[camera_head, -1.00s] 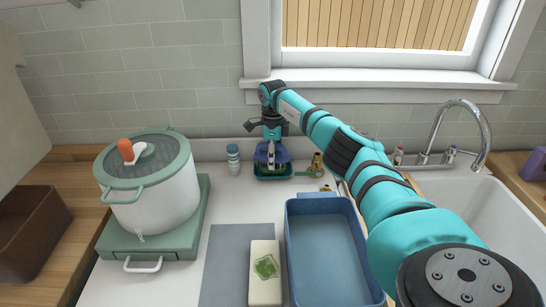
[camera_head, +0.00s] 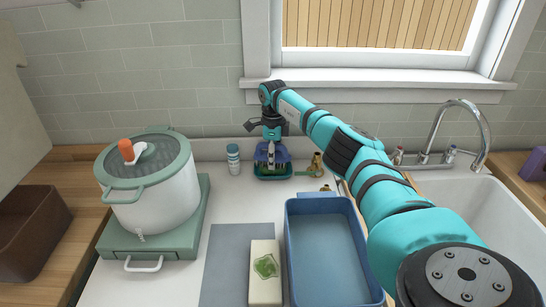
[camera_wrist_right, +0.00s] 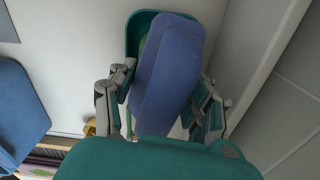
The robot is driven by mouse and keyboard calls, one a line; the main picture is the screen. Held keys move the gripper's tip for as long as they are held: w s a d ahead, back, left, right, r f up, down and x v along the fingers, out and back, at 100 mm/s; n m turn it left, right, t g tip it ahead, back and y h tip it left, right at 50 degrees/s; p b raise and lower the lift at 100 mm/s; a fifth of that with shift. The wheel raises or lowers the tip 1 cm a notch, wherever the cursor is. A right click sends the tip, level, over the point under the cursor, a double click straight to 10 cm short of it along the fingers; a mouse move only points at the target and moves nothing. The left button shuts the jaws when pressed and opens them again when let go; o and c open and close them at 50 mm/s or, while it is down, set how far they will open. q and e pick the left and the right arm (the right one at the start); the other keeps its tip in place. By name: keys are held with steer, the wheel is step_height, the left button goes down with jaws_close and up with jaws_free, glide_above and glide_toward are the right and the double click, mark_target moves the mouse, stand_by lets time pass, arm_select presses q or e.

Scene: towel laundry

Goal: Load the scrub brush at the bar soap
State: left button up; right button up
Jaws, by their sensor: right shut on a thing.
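My right gripper (camera_head: 271,152) is shut on the blue scrub brush (camera_wrist_right: 168,75) at the back of the counter. The brush is over a dark green dish (camera_head: 272,177), which also shows behind it in the right wrist view (camera_wrist_right: 133,38). My left gripper is not in view.
A blue basin (camera_head: 330,245) stands at front centre. Left of it, a cream block-shaped item (camera_head: 265,288) with a green patch lies on a grey mat (camera_head: 230,265). A white pot (camera_head: 155,195) stands left, a bottle (camera_head: 233,160) beside the dish, and the sink (camera_head: 470,215) right.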

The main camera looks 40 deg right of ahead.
steer(key=shift+r+p, duration=2.65)
steer(key=shift+r, duration=0.85)
